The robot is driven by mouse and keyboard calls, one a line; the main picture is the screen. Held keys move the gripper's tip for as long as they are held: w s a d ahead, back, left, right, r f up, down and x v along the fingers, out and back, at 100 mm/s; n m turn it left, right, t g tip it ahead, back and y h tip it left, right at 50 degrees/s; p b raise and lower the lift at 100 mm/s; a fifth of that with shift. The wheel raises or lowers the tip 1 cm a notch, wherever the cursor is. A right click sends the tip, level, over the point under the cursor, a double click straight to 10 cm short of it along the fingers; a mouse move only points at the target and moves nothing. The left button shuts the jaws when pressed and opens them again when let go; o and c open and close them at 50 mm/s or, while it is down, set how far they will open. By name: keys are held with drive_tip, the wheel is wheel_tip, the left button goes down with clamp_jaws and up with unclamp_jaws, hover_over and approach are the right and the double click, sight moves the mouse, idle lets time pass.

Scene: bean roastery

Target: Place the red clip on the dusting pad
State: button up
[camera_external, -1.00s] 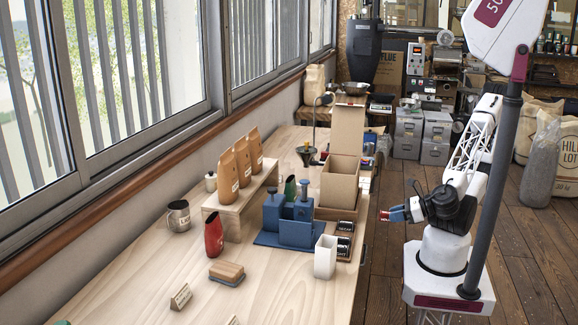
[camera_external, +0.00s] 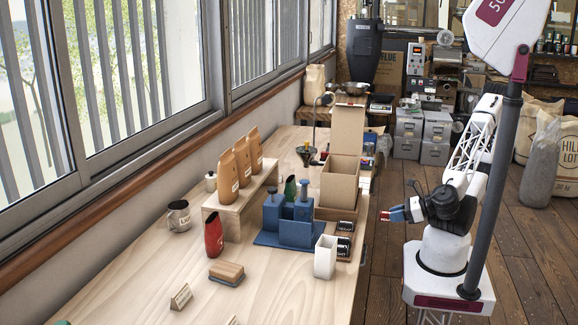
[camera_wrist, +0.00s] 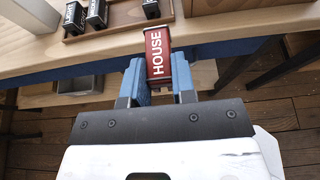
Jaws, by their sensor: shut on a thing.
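The red clip (camera_external: 384,216), a small block with the word HOUSE on it, is between my gripper's blue fingers. It also shows in the wrist view (camera_wrist: 158,55), gripped on both sides with its far end sticking out past the fingertips. My gripper (camera_external: 397,214) is shut on it, off the right edge of the table. A block with a brown top and grey underside (camera_external: 227,272) lies on the table's near part and may be the dusting pad. It is well to the left of my gripper, and its top looks bare.
Black labelled clips (camera_wrist: 96,12) sit on a wooden tray (camera_wrist: 122,22) near the table edge. A white container (camera_external: 325,262), blue stand (camera_external: 296,233), open cardboard box (camera_external: 340,182) and red jug (camera_external: 213,238) stand on the table (camera_external: 180,255). The table's near part is mostly clear.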

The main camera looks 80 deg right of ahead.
drive_tip(key=shift+w+a+r, duration=0.1)
drive_tip(key=shift+r, duration=0.05)
drive_tip(key=shift+w+a+r, duration=0.3)
drive_tip(key=shift+a+r, duration=0.15)
drive_tip(key=shift+r, duration=0.2)
drive_tip(key=w+a+r, duration=0.7)
drive_tip(key=w+a, duration=0.2)
drive_tip(key=a, duration=0.1)
drive_tip(key=w+a+r, duration=0.7)
drive_tip(key=w+a, duration=0.2)
hover_over(235, 269)
wheel_tip(235, 269, down, 7)
idle(0.8)
drive_tip(key=shift+f, duration=3.1)
